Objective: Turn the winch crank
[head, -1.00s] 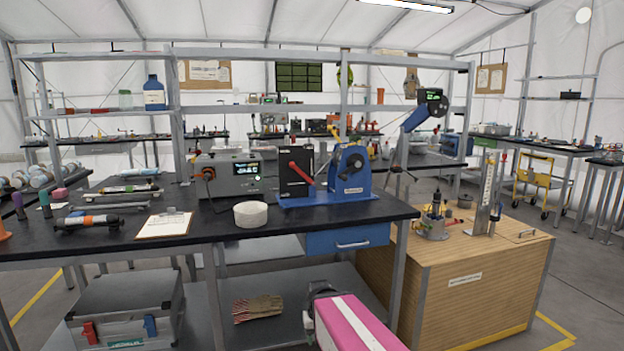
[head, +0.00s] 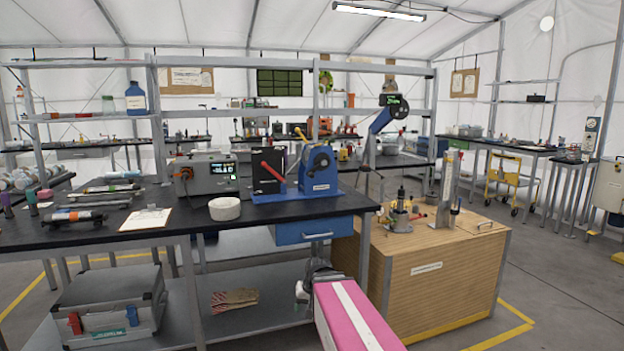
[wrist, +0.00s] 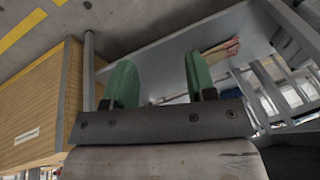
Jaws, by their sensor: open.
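The winch (head: 320,172) is a blue frame on a blue base plate, standing on the black workbench near its right end. A red crank-like handle (head: 272,170) slants in front of a black panel to its left, and a small yellow piece shows on top. In the head view my pink and white arm reaches up from the bottom, and my gripper (head: 310,270) is low, in front of the bench and below the blue drawer. In the wrist view my gripper (wrist: 160,82) has two green fingers spread apart with nothing between them. It is well away from the winch.
The black bench top (head: 85,232) holds a clipboard (head: 146,219), a white roll (head: 225,209) and a grey instrument box (head: 207,175). A blue drawer (head: 312,231) hangs under its right end. A wooden cabinet (head: 425,275) stands to the right. Open floor lies further right.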

